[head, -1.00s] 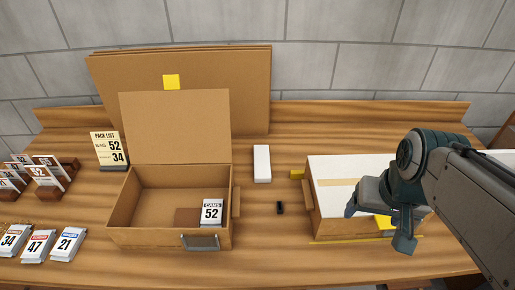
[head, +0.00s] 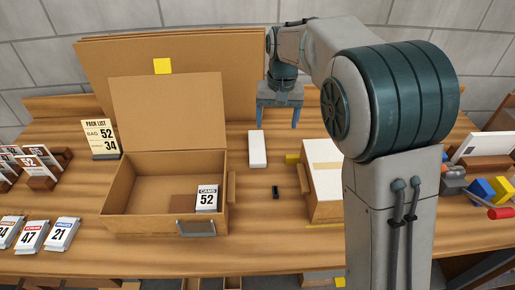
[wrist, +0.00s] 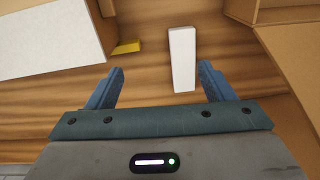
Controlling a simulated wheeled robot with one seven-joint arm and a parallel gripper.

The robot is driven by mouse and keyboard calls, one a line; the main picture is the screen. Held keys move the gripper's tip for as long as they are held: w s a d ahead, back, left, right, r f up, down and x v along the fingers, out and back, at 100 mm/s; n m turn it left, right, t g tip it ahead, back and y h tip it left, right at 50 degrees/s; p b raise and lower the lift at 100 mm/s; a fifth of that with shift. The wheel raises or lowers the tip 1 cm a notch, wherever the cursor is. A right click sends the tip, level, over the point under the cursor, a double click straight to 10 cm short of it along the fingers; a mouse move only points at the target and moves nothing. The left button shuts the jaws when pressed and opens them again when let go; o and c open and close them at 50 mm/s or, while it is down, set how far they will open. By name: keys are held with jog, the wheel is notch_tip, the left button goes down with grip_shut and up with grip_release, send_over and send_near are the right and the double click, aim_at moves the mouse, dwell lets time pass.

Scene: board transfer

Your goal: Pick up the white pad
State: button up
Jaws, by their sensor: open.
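The white pad (head: 257,149) is a narrow white block lying on the wooden table, between the open cardboard box and the white-topped box. It also shows in the wrist view (wrist: 182,58), ahead of the fingers and nearer the right-hand one. My gripper (head: 280,120) is above the table at the back, just right of the pad in the head view, with its fingers pointing down. In the wrist view my gripper (wrist: 157,82) has its two blue fingers wide apart with nothing between them.
An open cardboard box (head: 128,205) holding a "52" card pack (head: 206,198) stands left of the pad. A white-topped box (head: 325,180) stands right. A small black item (head: 276,192) and a yellow block (head: 292,158) lie near. Large cardboard sheets (head: 200,60) lean behind.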

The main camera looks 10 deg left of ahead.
send_over(258, 156)
notch_tip(258, 156, down, 3)
jog(key=f, duration=0.8)
jog(key=shift+s+d+f+p, duration=0.1)
jog(key=shift+s+p, duration=0.1)
jog(key=shift+p, duration=0.1)
jog(key=shift+n, duration=0.3)
jog(key=shift+w+f+p, duration=0.1)
jog(key=shift+f+p, duration=0.6)
jog(key=shift+f, duration=1.95)
jog(key=c, duration=1)
